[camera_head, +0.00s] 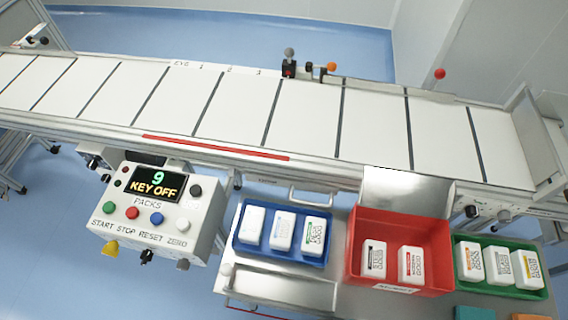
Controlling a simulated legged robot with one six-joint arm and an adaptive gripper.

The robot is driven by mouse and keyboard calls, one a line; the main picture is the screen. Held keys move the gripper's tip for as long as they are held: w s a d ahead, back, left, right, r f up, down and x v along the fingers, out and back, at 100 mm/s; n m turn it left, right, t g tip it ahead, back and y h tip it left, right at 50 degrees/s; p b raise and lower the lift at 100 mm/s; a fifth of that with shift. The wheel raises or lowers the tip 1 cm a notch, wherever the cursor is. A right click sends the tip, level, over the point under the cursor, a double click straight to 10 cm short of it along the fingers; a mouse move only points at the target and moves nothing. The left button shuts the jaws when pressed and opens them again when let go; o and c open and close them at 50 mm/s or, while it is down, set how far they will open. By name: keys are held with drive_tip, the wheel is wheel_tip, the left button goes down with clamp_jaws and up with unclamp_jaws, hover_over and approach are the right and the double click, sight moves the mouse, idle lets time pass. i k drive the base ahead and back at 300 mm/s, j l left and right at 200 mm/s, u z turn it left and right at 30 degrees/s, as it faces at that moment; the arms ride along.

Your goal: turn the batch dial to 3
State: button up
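A white control box (205,215) stands at the lower left, with a display (155,183) reading 9 and KEY OFF above the word PACKS. A black round knob (195,190) is right of the display. Below are green (109,208), red (132,212), blue (156,218) and white (181,224) buttons, labelled START, STOP, RESET, ZERO. On the lower front edge are a yellow knob (110,247), a black knob (147,256) and another dark knob (183,264). I cannot tell which is the batch dial, nor its setting. My gripper is not in view.
A white segmented conveyor (240,105) runs behind the box. To the right, a metal bench (290,290) holds blue (283,258), red (433,237) and green (537,293) bins with white packs. Blue floor (40,240) is open left of the box.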

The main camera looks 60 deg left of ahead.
sight(183, 264)
drive_tip(key=i+u, duration=0.1)
drive_tip(key=u, duration=2.55)
drive_tip(key=j+u, duration=0.15)
drive_tip(key=u, duration=0.65)
drive_tip(key=l+u, duration=0.15)
drive_tip(key=u, duration=0.25)
drive_tip(key=i+l+u, duration=0.1)
drive_tip(key=u, duration=0.3)
drive_tip(key=l+u, duration=0.4)
drive_tip(key=i+j, duration=0.05)
drive_tip(key=j, duration=0.05)
